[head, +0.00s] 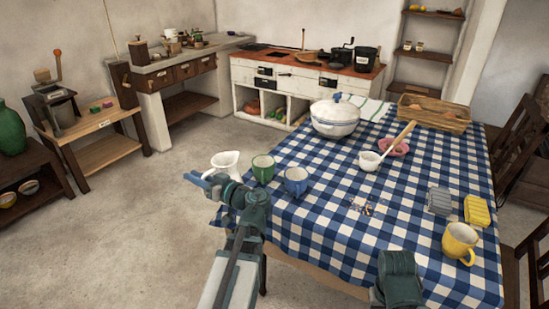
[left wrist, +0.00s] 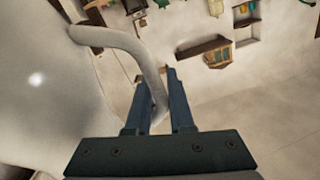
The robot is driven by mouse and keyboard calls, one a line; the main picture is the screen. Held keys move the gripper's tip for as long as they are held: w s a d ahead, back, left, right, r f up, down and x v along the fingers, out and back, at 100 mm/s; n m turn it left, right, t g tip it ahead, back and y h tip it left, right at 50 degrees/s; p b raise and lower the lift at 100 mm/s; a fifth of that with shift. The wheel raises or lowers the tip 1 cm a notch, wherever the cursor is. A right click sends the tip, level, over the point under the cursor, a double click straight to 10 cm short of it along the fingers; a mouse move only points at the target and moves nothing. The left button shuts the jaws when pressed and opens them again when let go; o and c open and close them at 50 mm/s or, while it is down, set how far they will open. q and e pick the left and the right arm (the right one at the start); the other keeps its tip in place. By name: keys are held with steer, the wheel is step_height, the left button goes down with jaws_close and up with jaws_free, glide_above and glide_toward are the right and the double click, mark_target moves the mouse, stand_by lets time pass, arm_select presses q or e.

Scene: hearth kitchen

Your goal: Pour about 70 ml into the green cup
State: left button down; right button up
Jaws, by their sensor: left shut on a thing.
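A white jug (head: 227,162) is at the left edge of the table, to the left of the green cup (head: 263,168) and apart from it. It looks close to upright; its contents are hidden. My left gripper (head: 196,182) is shut on the jug's handle. In the left wrist view the handle (left wrist: 115,39) runs down between the fingers (left wrist: 157,92), and the jug's pale body (left wrist: 40,90) fills the left side. The green cup stands upright on the checked cloth. My right gripper is out of view; only part of that arm shows at the bottom.
A blue cup (head: 296,180) stands just right of the green cup.

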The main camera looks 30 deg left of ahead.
arm_select(q)
steer(key=shift+w+d, duration=0.15)
steer(key=shift+w, duration=0.15)
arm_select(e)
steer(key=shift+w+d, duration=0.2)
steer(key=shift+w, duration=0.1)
arm_select(q)
steer(key=shift+r, duration=0.15)
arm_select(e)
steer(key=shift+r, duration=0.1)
